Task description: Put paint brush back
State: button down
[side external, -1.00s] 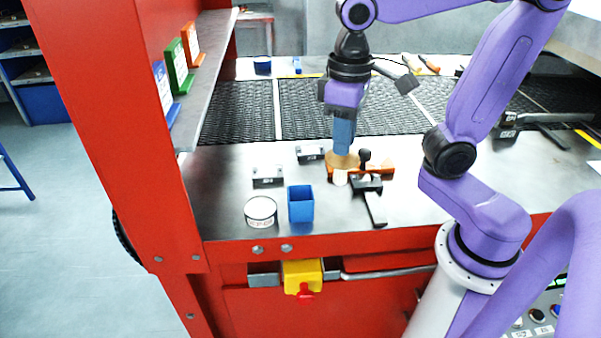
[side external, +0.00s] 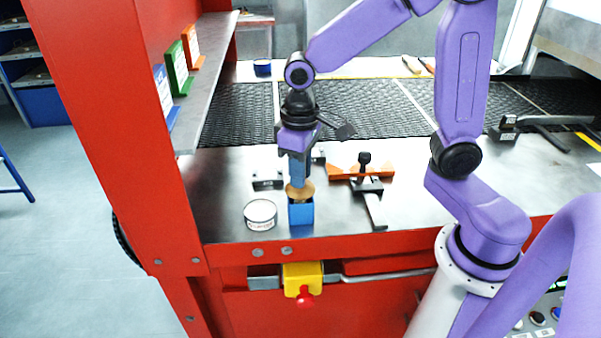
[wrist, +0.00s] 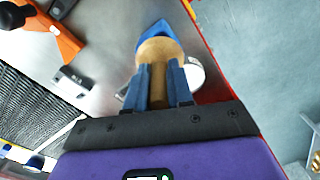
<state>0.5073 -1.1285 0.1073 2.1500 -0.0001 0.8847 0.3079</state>
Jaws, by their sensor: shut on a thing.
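The paint brush (side external: 300,191) shows as a tan, wooden-looking piece, wide at its lower end. It also shows in the wrist view (wrist: 159,52). My gripper (side external: 299,178) is shut on its narrower part; in the wrist view the blue fingers (wrist: 158,88) press on both sides of it. The blue square holder (side external: 301,213) stands near the table's front edge. The brush is right over its opening; I cannot tell whether its lower end is inside. In the wrist view a blue corner of the holder (wrist: 156,31) shows beyond the brush.
A round labelled can (side external: 260,214) stands just left of the holder. An orange piece with a black clamp (side external: 364,180) lies to the right. A small dark block (side external: 267,181) sits behind the can. A red post (side external: 150,150) rises at the left. The front right tabletop is clear.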

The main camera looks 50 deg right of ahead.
jog(key=shift+f, duration=0.5)
jog(key=shift+f, duration=0.25)
jog(key=c, duration=1)
grip_release()
notch_tip(320, 180, up, 13)
jog(key=shift+f, duration=0.2)
jog(key=s+d+f+n, duration=0.2)
jog(key=s+f+n, duration=0.2)
jog(key=s, duration=0.5)
jog(key=s+d+f+n, duration=0.2)
jog(key=s+f+n, duration=0.3)
jog(key=s, duration=0.4)
jog(key=shift+s+d+f, duration=0.2)
jog(key=shift+d+f, duration=0.1)
jog(key=shift+f, duration=0.15)
